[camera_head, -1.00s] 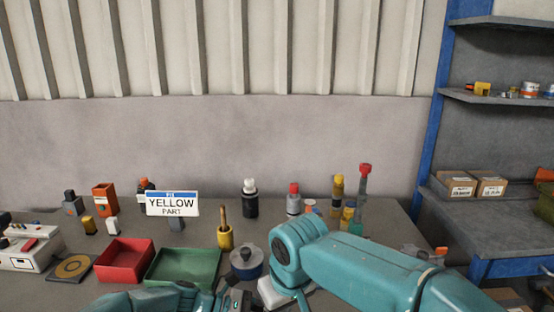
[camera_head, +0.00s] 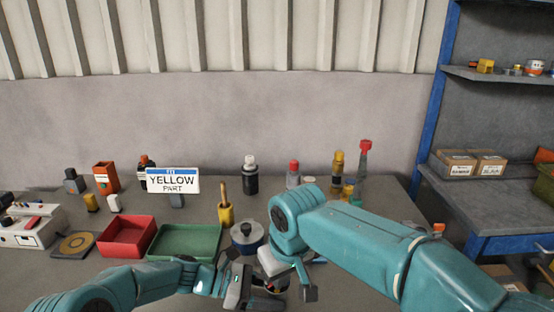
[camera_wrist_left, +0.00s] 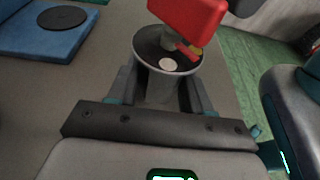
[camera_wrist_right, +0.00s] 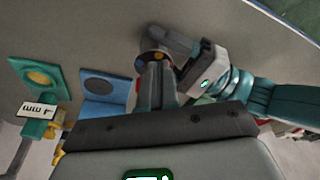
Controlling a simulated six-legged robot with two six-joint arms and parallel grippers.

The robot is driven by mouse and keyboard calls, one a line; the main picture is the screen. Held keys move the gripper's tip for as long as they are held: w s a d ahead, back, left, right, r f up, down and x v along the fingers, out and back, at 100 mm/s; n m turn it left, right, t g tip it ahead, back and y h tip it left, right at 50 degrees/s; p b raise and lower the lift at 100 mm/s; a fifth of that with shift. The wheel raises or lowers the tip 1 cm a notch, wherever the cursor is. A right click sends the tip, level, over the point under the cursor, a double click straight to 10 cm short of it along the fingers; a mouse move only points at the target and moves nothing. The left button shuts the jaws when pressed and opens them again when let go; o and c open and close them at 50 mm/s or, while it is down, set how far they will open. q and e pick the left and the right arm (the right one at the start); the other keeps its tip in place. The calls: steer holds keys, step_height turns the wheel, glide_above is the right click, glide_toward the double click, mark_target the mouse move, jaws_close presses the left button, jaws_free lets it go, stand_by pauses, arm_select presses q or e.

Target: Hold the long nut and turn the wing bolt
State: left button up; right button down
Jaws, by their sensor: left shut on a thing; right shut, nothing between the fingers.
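My left gripper (camera_wrist_left: 160,88) is shut on a grey upright body with a wide round rim (camera_wrist_left: 140,52), which I take for the long nut. A red block (camera_wrist_left: 190,16) with a small yellow part under it stands above that rim, cut off by the picture's top edge. I cannot tell whether it is the wing bolt. In the right wrist view my right gripper (camera_wrist_right: 155,75) is shut, its tips close to the round piece with coloured spots (camera_wrist_right: 152,60) at my left gripper. In the head view both grippers meet at the bottom, left (camera_head: 238,290), right (camera_head: 305,290), mostly hiding the held part.
Several bottles line the back. A YELLOW PART sign (camera_head: 173,180) stands behind the trays.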

steer(key=shift+w+d, duration=0.15)
steer(key=shift+d, duration=0.35)
stand_by(0.4)
steer(key=shift+w+d, duration=0.45)
steer(key=shift+d, duration=0.1)
stand_by(0.5)
steer(key=w+v, duration=0.1)
steer(key=v, duration=0.4)
steer(key=shift+s+r, duration=0.25)
steer(key=shift+r, duration=0.3)
